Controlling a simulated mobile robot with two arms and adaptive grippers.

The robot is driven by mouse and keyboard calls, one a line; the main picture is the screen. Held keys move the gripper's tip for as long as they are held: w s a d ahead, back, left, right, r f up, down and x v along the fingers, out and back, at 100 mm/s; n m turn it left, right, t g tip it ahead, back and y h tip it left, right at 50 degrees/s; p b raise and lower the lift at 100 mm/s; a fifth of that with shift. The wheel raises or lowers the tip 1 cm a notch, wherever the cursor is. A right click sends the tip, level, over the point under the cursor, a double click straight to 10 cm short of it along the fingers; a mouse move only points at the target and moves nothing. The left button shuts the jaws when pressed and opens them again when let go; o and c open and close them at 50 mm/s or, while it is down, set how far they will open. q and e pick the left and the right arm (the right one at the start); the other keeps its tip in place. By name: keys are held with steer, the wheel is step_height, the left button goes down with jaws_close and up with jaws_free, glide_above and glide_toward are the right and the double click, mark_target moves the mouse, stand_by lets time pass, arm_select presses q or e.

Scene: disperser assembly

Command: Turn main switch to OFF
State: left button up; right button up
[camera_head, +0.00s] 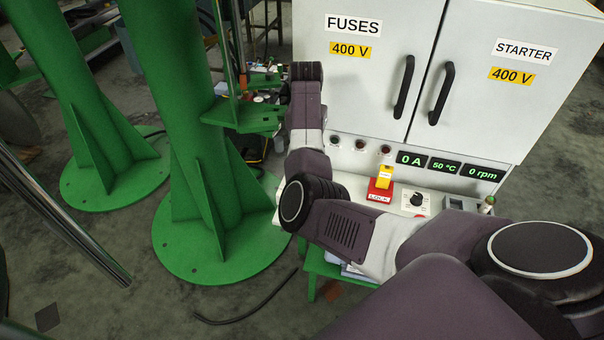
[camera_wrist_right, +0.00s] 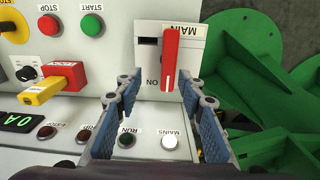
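The main switch shows in the right wrist view as a red lever (camera_wrist_right: 170,58) on a white plate (camera_wrist_right: 149,60) marked MAIN, with ON printed beside it. The picture is upside down there, and the lever stands vertical in it. My right gripper (camera_wrist_right: 158,84) is open. Its two blue-padded fingers lie on either side of the lever's lower end, which appears closer to the right-hand finger. I see no contact, and depth is hard to judge. In the head view my right arm hides the switch and gripper. My left gripper is not in view.
A lit white MAINS lamp (camera_wrist_right: 169,141) and a dark RUN lamp (camera_wrist_right: 127,140) are near the fingers. A yellow-and-red LOCK key (camera_head: 381,186) protrudes from the panel. The white cabinet (camera_head: 380,75) stands above. A green column (camera_head: 190,130) is at left.

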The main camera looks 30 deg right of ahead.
steer(key=shift+w+a+r, duration=0.45)
steer(key=shift+w+a, duration=0.05)
steer(key=shift+a, duration=0.05)
step_height(320, 180, down, 8)
steer(key=shift+r, duration=0.2)
steer(key=shift+c, duration=0.6)
steer(key=shift+p, duration=0.3)
jaws_close()
